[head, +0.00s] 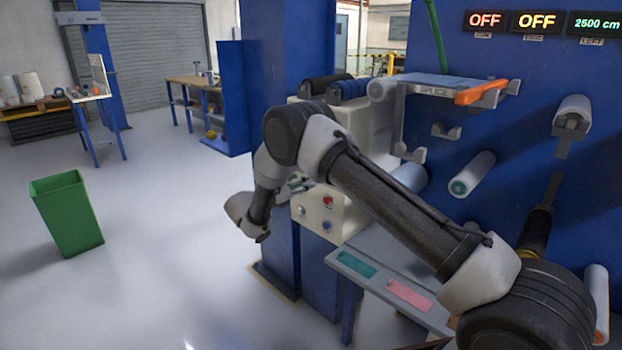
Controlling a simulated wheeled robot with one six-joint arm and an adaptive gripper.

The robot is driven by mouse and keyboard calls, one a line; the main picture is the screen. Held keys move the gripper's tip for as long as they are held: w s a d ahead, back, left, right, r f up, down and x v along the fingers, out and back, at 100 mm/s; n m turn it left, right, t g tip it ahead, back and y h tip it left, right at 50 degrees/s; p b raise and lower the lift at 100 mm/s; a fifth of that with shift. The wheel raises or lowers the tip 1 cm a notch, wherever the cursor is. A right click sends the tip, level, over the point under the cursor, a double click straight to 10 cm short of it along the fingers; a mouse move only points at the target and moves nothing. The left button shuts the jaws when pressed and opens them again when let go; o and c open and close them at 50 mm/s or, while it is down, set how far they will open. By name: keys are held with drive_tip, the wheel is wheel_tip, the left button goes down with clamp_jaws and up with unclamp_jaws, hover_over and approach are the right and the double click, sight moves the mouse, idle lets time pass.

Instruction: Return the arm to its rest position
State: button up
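My arm (385,205) reaches from the lower right up to a raised elbow, then folds down to its wrist (247,215) near the middle of the view. The wrist hangs in front of and to the left of a cream control box (326,222) with a red button and other knobs. A small grey-green part (300,184) shows beside the forearm and may be my gripper. It is too small and too covered by the arm to tell whether its fingers are open or hold anything.
A blue machine panel stands at the right, with a splice table (435,88), an orange piece (482,92), rollers (472,174) and displays reading OFF, OFF and 2500 cm. A grey shelf holds a teal and a pink patch (409,295). A green bin (66,214) stands on open floor left.

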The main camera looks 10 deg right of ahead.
drive_tip(key=shift+s+a, duration=0.3)
drive_tip(key=shift+a, duration=0.1)
drive_tip(key=s+d+f+m+g+y, duration=0.1)
drive_tip(key=s+d+f+m+g, duration=0.4)
drive_tip(key=s+d+f, duration=0.15)
drive_tip(key=s+d+r+m+g+y, duration=0.1)
drive_tip(key=s+d+r+m+g, duration=0.1)
drive_tip(key=s+d+m+g, duration=0.25)
drive_tip(key=s+d+r+m+t+y, duration=0.1)
drive_tip(key=s+d+r+m+y, duration=0.3)
drive_tip(key=s+r, duration=0.5)
drive_tip(key=s+d+r+m+t+y, duration=0.1)
drive_tip(key=s+d+r+m+y, duration=0.3)
drive_tip(key=s+r+m, duration=0.5)
drive_tip(key=s+d+r+m+t+y, duration=0.1)
drive_tip(key=s+d+r+m+y, duration=0.3)
drive_tip(key=s, duration=1.6)
wheel_tip(320, 180, up, 5)
drive_tip(key=d+m, duration=0.1)
drive_tip(key=m, duration=0.2)
drive_tip(key=shift+s+d+y, duration=0.25)
drive_tip(key=shift+d+y, duration=0.05)
drive_tip(key=shift+d, duration=0.05)
